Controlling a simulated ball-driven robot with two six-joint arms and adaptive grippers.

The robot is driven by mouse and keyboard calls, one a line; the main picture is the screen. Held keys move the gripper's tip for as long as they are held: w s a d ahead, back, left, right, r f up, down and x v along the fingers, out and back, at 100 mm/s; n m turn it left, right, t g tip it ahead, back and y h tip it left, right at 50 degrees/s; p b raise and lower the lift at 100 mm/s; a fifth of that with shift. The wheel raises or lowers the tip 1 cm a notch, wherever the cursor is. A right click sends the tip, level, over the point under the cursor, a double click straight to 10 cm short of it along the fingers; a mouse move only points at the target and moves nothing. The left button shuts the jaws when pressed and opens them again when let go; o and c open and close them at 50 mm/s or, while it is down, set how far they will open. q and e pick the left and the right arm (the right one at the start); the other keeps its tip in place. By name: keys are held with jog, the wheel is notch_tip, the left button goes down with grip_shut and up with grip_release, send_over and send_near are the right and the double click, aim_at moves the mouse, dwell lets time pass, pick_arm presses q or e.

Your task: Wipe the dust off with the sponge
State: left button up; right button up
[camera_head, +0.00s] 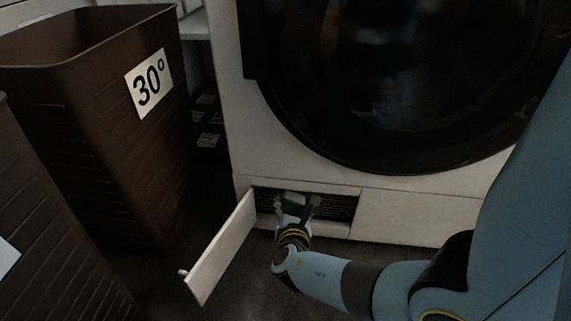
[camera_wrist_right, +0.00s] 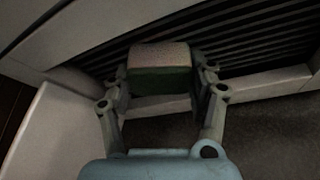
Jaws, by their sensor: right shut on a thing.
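My right gripper (camera_head: 297,208) is shut on a sponge (camera_head: 293,202) at the opening low on the white machine (camera_head: 300,176). In the right wrist view the sponge (camera_wrist_right: 160,66) has a pale top and a green lower part, and sits between the two fingers (camera_wrist_right: 160,90). It is in front of a dark slatted grille (camera_wrist_right: 240,45); whether it touches the slats I cannot tell. The grille (camera_head: 340,207) also shows in the head view behind the gripper. Dust is too fine or dark to make out. My left gripper is not in view.
A small white flap (camera_head: 222,247) stands open at the left of the grille, close to my right gripper. A brown basket marked 30° (camera_head: 120,150) stands at the left, with another brown basket (camera_head: 40,230) nearer. Dark floor (camera_head: 240,290) is clear in front.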

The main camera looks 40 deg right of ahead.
jog(key=shift+s+d, duration=2.25)
jog(key=shift+s, duration=0.45)
jog(key=shift+w+a+b, duration=0.2)
jog(key=shift+w+a, duration=0.4)
jog(key=shift+w, duration=0.25)
jog(key=shift+w+a+b, duration=0.15)
jog(key=shift+w+a, duration=0.45)
jog(key=shift+w, duration=0.2)
jog(key=w+a, duration=0.4)
jog(key=w, duration=0.1)
jog(key=shift+w+a, duration=0.2)
jog(key=shift+a, duration=0.15)
